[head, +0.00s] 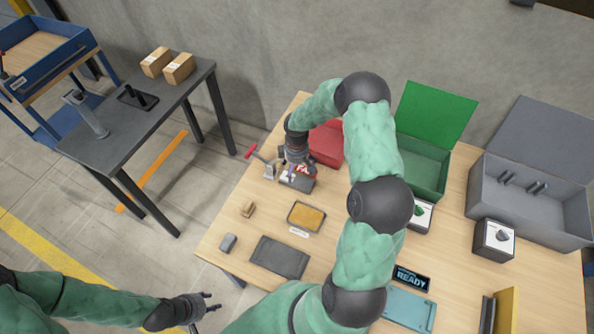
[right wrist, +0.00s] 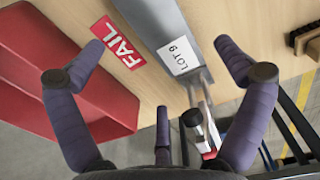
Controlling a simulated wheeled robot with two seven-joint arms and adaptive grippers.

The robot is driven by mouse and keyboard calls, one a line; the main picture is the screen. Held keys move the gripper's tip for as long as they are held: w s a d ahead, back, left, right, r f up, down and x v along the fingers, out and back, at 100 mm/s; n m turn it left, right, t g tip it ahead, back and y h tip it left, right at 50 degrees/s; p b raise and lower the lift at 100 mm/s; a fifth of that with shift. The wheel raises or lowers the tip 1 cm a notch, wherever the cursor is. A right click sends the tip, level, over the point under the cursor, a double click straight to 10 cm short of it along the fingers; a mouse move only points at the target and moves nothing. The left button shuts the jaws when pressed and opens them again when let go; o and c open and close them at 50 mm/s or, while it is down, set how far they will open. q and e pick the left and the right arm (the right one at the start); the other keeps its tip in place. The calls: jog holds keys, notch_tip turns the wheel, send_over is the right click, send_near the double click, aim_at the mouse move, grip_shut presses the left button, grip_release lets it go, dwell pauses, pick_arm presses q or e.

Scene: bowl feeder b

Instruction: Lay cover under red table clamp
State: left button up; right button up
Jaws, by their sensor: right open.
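A grey piece with a white LOT 9 label, apparently the cover, lies on the wooden table and shows in the right wrist view (right wrist: 187,22) and the head view (head: 300,184). The red table clamp (head: 258,155) is at the table's far left edge; its metal part (right wrist: 203,112) is close to the grey piece's near end. I cannot tell whether they touch. My right gripper (head: 292,170) is open above the grey piece, its fingers (right wrist: 163,48) on either side of it in the wrist view. My left gripper (head: 208,302) is open and empty, off the table's front left.
A red bin (head: 327,143) with a FAIL label (right wrist: 118,43) stands beside the grey piece. Green (head: 425,168) and grey (head: 528,205) lidded boxes stand right. A yellow-filled tray (head: 306,216), a dark plate (head: 280,257) and a small block (head: 247,209) lie nearer.

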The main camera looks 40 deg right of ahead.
aim_at(298, 177)
notch_tip(298, 177, up, 8)
jog(key=p, duration=0.2)
jog(key=shift+d, duration=0.15)
dwell(1.1)
